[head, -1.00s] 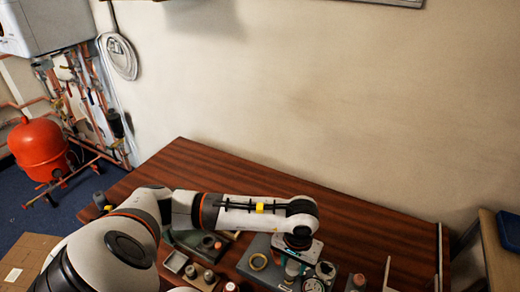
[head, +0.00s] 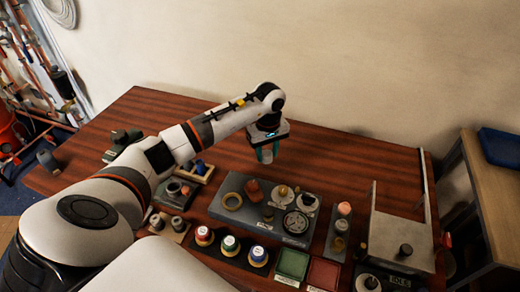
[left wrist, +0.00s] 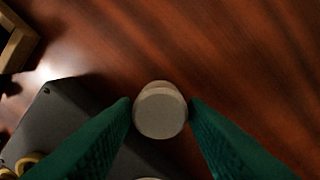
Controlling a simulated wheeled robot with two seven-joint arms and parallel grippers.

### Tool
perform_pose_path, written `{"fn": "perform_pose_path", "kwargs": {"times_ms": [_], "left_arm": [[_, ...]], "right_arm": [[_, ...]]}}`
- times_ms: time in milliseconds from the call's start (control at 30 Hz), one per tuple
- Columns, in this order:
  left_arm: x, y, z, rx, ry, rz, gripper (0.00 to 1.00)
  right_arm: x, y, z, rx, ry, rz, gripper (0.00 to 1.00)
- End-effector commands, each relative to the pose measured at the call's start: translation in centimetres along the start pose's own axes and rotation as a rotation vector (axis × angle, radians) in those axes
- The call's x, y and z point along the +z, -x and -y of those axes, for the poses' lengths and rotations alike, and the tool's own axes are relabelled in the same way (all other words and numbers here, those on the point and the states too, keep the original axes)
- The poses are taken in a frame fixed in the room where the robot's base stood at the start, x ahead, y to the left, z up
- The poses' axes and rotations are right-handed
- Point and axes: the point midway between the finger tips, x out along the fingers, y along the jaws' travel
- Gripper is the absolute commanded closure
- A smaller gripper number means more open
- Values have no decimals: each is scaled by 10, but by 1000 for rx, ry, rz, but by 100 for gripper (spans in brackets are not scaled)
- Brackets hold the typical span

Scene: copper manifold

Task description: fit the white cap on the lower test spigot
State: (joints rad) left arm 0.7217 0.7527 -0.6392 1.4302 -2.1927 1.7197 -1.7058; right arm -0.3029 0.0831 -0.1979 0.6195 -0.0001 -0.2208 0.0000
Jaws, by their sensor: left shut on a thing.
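My left gripper (head: 265,157) is above the wooden table, just beyond the back edge of the grey tray. In the left wrist view its teal fingers (left wrist: 160,104) are closed on a pale, round-ended piece, the white cap (left wrist: 160,112). The cap looks clear of the table below it. In the head view the gripper largely hides the cap. Copper pipework (head: 38,82) shows at the far left edge; I cannot make out the lower test spigot there. My right gripper is not in view.
The grey tray (head: 233,182) holds a brass ring and several small parts. Colored-label jars (head: 230,243), green and red trays (head: 292,264) and a metal stand (head: 400,240) are nearer. The back of the table (head: 340,150) is clear. A side bench (head: 490,190) stands right.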

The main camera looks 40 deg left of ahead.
Motion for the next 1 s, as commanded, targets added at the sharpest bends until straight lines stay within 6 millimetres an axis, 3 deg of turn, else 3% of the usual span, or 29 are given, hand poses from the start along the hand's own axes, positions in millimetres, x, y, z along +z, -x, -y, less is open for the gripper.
{"fn": "perform_pose_path", "kwargs": {"times_ms": [400, 767, 800, 900, 1000], "left_arm": [[-1, -45, 0, 1, 0, -2, 82], [0, -51, 0, -1, -2, 1, 82], [0, -49, 0, -1, -2, 1, 56], [0, -49, 0, -1, -2, 1, 39], [0, -49, 0, -1, -2, 1, 39]], "right_arm": [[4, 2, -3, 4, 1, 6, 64], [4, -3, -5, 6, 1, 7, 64], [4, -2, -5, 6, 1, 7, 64], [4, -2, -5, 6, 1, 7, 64], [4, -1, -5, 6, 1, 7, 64]]}}
